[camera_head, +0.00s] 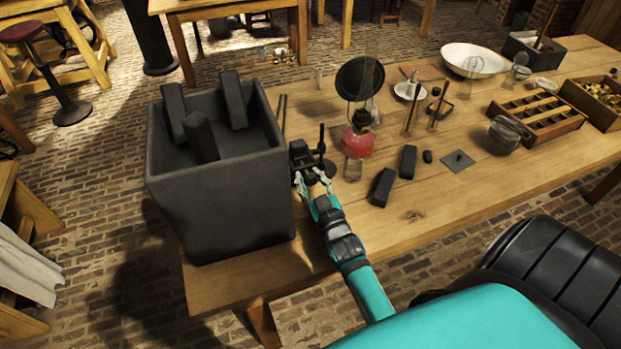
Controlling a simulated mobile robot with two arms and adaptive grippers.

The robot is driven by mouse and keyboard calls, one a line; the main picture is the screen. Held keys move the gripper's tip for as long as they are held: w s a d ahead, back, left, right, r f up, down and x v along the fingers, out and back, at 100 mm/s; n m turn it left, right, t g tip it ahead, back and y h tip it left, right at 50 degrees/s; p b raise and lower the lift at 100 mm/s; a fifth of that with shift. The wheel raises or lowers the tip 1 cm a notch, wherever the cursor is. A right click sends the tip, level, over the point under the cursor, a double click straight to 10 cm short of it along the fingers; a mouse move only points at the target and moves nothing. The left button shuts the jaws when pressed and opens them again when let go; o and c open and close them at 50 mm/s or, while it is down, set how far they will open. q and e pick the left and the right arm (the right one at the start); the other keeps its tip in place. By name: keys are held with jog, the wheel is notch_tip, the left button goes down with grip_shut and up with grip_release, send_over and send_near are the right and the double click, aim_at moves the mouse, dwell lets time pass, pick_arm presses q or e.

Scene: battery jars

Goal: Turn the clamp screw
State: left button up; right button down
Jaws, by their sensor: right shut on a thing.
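A small dark clamp stand (302,154) stands on the wooden table, just right of the big grey bin. My right gripper (312,180) reaches up to it from below and is shut at its near side. The fingers appear to hold a part of the clamp, most likely its screw, but the screw is too small and too covered by the fingers to make out. My left gripper does not show in the view.
A grey bin (219,205) with several dark blocks stands left of my right gripper. A red lamp (358,140) stands close behind, to the right. Black blocks (382,187) lie right of my arm. A sectioned wooden tray (545,122) is farther right. The table's front edge is clear.

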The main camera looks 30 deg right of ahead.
jog(key=shift+s+f, duration=0.1)
jog(key=shift+f, duration=0.1)
jog(key=c, duration=0.9)
grip_release()
jog(key=shift+r, duration=0.1)
jog(key=shift+v, duration=3.75)
